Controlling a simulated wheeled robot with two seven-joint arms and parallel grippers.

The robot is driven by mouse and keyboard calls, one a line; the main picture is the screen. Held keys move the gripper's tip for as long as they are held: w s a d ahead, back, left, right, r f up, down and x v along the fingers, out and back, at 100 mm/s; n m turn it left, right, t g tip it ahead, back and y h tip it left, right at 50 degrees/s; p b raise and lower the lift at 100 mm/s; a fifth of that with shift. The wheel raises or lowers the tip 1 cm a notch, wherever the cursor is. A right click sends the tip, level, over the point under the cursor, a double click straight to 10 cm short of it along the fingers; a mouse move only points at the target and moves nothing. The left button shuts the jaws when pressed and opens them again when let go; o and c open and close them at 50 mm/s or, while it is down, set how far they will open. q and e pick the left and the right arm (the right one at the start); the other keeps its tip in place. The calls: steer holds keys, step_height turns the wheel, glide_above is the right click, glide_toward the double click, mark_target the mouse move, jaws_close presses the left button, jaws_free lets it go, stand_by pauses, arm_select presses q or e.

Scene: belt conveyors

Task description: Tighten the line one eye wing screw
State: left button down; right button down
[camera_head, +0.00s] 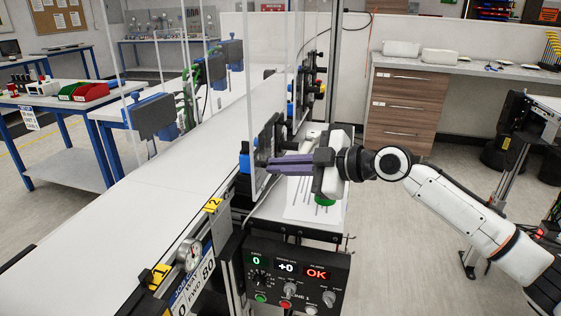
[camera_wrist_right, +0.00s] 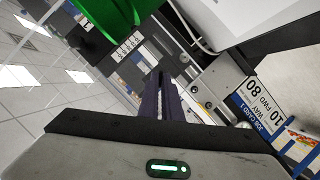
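My right gripper (camera_head: 275,164) comes in from the right with its purple fingers level and close together. Their tips are at a blue and black device on a bracket (camera_head: 245,160) beside the near conveyor, behind a clear panel. This device looks like the line one eye. I cannot make out the wing screw; the fingertips cover that spot. In the right wrist view the purple fingers (camera_wrist_right: 167,97) lie side by side with only a narrow gap, beside a grey metal bracket (camera_wrist_right: 218,80). I cannot tell whether anything is between them. My left gripper is not in view.
The control box (camera_head: 290,275) below shows a green 0, a white +0 and a red OK. The white belt (camera_head: 160,195) runs along the left, with a gauge (camera_head: 189,253) and yellow tags on its edge. A shelf with a paper sheet (camera_head: 303,211) lies under the gripper.

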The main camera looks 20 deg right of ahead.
steer(key=shift+w+d+r+m+g+y+p, duration=0.15)
steer(key=shift+m+g+y+p, duration=0.35)
steer(key=shift+m+g, duration=0.6)
steer(key=shift+w+f+m+g+y+p, duration=0.1)
steer(key=shift+m+g+y+p, duration=0.2)
steer(key=shift+m+g+p, duration=0.75)
steer(key=shift+m+t+b, duration=0.35)
steer(key=shift+m+b, duration=0.05)
steer(key=shift+m, duration=0.15)
steer(key=c, duration=2)
jaws_free()
steer(key=shift+d, duration=0.1)
